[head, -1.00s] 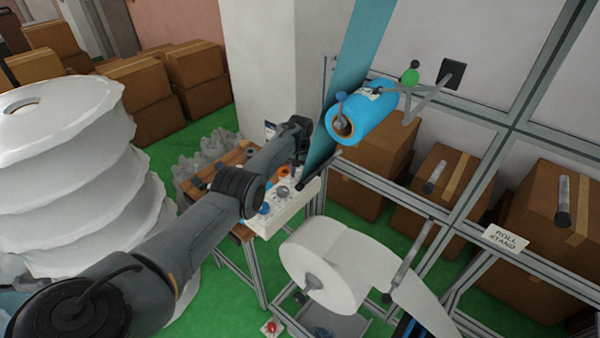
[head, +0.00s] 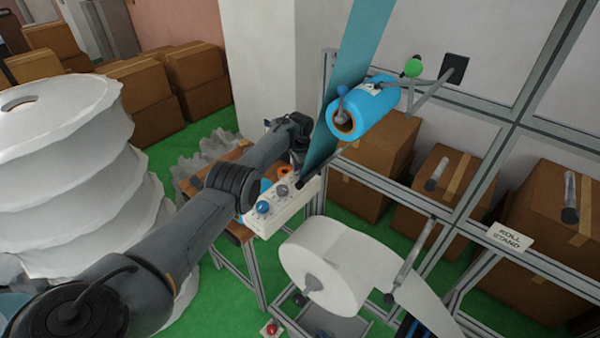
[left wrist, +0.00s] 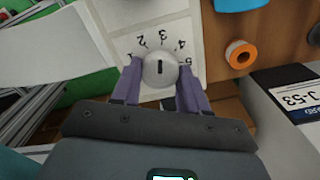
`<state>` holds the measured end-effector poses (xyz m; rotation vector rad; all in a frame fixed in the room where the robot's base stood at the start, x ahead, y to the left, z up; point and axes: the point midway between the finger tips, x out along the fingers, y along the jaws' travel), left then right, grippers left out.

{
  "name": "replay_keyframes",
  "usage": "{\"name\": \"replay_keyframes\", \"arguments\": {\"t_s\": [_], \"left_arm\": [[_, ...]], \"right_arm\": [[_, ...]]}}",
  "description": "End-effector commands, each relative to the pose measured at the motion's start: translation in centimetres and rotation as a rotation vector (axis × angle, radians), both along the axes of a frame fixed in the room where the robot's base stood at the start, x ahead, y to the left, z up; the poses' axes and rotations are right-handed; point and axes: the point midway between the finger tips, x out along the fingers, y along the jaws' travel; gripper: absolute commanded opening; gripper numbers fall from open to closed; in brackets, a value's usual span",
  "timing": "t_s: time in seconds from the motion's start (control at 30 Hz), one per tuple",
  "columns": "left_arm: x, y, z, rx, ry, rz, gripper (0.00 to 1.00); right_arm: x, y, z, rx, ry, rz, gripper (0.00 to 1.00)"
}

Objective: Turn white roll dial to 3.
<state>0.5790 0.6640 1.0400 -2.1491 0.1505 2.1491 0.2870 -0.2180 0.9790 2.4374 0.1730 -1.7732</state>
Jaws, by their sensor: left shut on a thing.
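My left gripper (left wrist: 160,92) is shut on a white round dial (left wrist: 160,67) on a pale panel (left wrist: 172,14). One finger is on each side of the dial. Black numbers 1 to 5 curve around its far side. The dial's dark line stands nearly upright in the left wrist view and points at about the 3. In the head view, the left gripper (head: 300,160) is over the far end of the white control box (head: 263,226), and the arm and blue-green film hide the held dial. A blue knob (head: 263,207) and a grey knob (head: 281,191) show nearer.
The box sits on a wooden table beside the metal roll stand. A large white roll (head: 325,262) is in front. An orange ring (left wrist: 240,54) lies right of the panel.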

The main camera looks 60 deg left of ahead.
Motion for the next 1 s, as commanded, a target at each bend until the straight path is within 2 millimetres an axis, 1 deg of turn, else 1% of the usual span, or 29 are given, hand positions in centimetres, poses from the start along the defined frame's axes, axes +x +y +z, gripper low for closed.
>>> {"name": "replay_keyframes", "arguments": {"t_s": [0.23, 0.67, 0.7, 0.83, 0.87, 1.0], "left_arm": [[-0.01, 0.02, -0.04, 0.000, 0.000, -0.059, 0.13], [-0.01, 0.01, -0.03, 0.000, 0.000, -0.067, 0.13], [-0.01, 0.01, -0.03, 0.000, 0.000, -0.067, 0.47], [-0.01, 0.01, -0.03, 0.000, 0.000, -0.067, 0.67], [-0.01, 0.01, -0.02, 0.000, 0.000, -0.067, 0.69], [0.00, 0.00, -0.02, 0.000, 0.000, -0.067, 0.69]], "right_arm": [[0.00, 0.06, -0.23, 0.002, 0.000, -0.001, 0.49], [-0.01, -0.05, -0.26, -0.003, 0.001, 0.001, 0.49], [-0.02, -0.09, -0.26, -0.004, 0.000, 0.002, 0.49], [-0.03, -0.18, -0.27, -0.007, 0.000, 0.005, 0.49], [-0.03, -0.19, -0.27, -0.008, 0.000, 0.005, 0.49], [-0.03, -0.19, -0.27, -0.008, 0.001, 0.005, 0.49]]}}
